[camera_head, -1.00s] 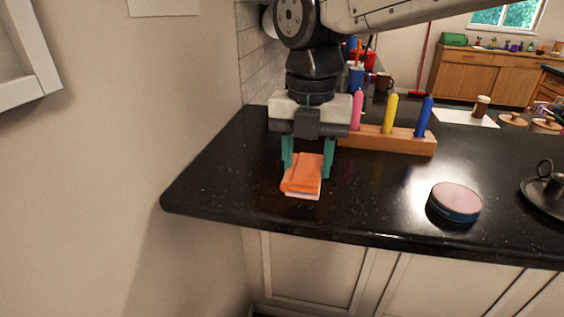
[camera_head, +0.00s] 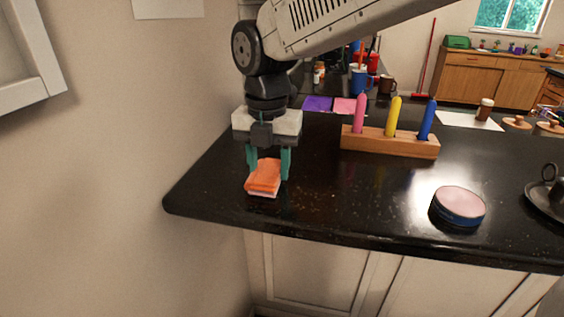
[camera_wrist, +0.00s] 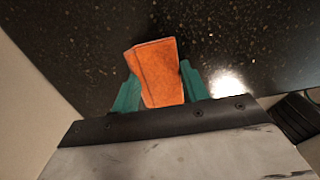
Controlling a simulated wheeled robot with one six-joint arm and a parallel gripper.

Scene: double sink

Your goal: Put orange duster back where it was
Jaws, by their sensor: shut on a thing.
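The orange duster (camera_head: 264,176) is a folded orange cloth with a paler pink underside. It is at the left end of the black counter in the head view. My gripper (camera_head: 268,176) points down and is shut on the duster, with a teal finger on each side. In the wrist view the duster (camera_wrist: 157,72) sits between the teal fingers of my gripper (camera_wrist: 157,88), over the dark speckled counter. I cannot tell whether the duster touches the counter or hangs slightly above it.
A wooden rack (camera_head: 390,143) with pink, yellow and blue candles stands to the right. Purple (camera_head: 317,104) and pink (camera_head: 345,106) cloths lie behind. A round tin (camera_head: 459,205) sits near the front edge. The wall (camera_head: 120,150) is close on the left. Counter between duster and tin is clear.

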